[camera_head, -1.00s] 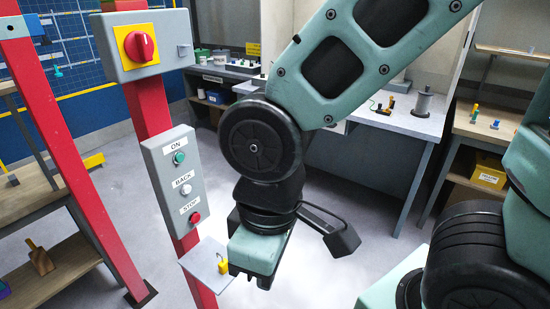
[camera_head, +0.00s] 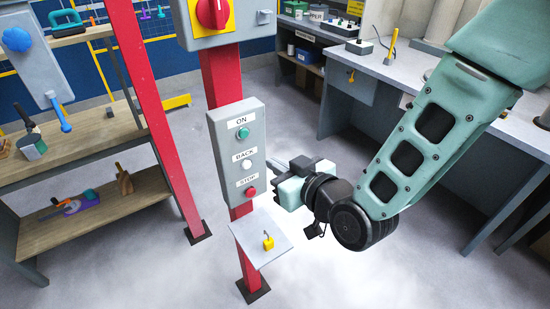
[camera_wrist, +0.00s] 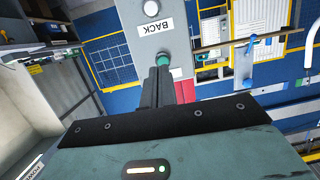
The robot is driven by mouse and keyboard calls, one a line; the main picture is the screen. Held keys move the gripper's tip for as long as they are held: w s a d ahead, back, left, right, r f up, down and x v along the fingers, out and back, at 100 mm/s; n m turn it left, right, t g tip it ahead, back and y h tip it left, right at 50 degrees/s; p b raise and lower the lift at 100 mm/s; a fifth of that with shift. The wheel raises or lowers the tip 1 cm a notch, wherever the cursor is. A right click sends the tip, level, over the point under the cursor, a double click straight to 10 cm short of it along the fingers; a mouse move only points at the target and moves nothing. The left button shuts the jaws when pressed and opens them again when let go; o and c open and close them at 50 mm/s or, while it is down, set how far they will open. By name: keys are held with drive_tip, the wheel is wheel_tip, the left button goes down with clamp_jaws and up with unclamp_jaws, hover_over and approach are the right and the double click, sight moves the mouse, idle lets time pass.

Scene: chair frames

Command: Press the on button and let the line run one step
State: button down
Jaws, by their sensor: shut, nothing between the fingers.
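The grey button panel (camera_head: 217,160) is mounted on a red post. It has a green ON button (camera_head: 242,132), a white BACK button (camera_head: 247,165) and a red STOP button (camera_head: 251,192). My gripper (camera_head: 272,168) is at the panel's right side, with its fingertips partly hidden. In the wrist view my gripper (camera_wrist: 162,72) is shut and empty. There its tips lie in line with the green button (camera_wrist: 163,59), just short of it or against it; contact cannot be told. The BACK button (camera_wrist: 151,8) shows above, with its label upside down.
A red rotary switch (camera_head: 212,12) on a yellow plate sits above the panel. A small shelf (camera_head: 250,240) with a yellow padlock (camera_head: 268,243) juts out below. A second red post (camera_head: 150,110) stands left. A grey workbench (camera_head: 420,100) is behind my arm.

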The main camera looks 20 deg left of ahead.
sight(245, 135)
drive_tip(key=w+a, duration=0.1)
drive_tip(key=a, duration=0.1)
drive_tip(key=w+a+t+y+p, duration=0.1)
drive_tip(key=w+a, duration=0.1)
drive_tip(key=w+a+t, duration=0.1)
drive_tip(key=a, duration=0.1)
drive_tip(key=shift+w+y+p, duration=0.25)
drive_tip(key=shift+y+p, duration=0.05)
drive_tip(key=shift+b+x, duration=0.35)
drive_tip(key=shift+x, duration=0.45)
drive_tip(key=shift+a, duration=0.1)
